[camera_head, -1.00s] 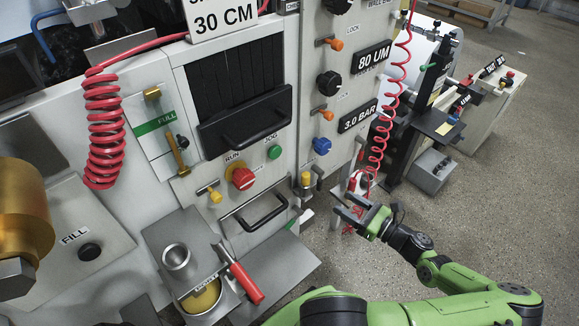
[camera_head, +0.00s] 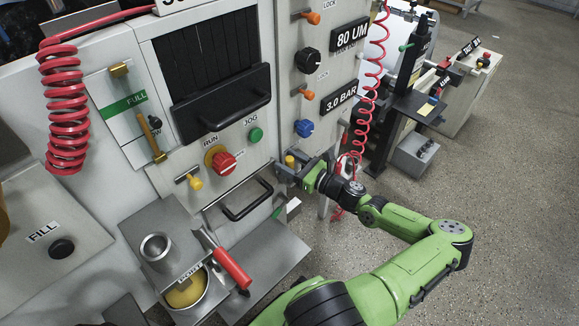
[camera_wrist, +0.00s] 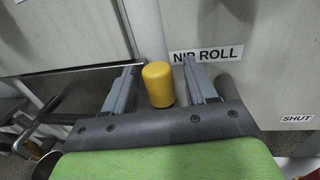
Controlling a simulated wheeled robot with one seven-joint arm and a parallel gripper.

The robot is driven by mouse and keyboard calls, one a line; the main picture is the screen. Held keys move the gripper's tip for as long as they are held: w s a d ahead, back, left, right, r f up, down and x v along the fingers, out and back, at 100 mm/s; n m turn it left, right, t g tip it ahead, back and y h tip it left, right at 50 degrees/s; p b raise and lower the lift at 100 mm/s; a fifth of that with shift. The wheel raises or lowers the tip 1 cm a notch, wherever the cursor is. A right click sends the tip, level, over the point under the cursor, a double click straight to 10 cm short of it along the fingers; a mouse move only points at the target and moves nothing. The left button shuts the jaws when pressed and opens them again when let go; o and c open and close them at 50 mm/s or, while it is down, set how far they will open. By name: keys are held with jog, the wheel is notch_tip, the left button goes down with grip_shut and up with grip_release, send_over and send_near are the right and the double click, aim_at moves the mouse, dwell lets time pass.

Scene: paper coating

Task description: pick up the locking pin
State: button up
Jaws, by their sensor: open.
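The locking pin appears to be the yellow-capped cylinder by the machine's front panel. In the wrist view its yellow cap (camera_wrist: 158,85) stands between the two grey fingers of my gripper (camera_wrist: 160,70), with a visible gap on each side. In the head view the cap (camera_head: 290,160) shows just behind my gripper (camera_head: 288,175), at the lower right of the panel. My gripper is open around the cap. The pin's lower part is hidden by the gripper body.
A "NIP ROLL" label (camera_wrist: 206,54) is on the panel behind the right finger. A drawer handle (camera_head: 247,202) sticks out left of my gripper. A red coiled hose (camera_head: 371,90) hangs to its right.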

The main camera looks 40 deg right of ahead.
jog(key=c, duration=1)
jog(key=shift+r, duration=0.1)
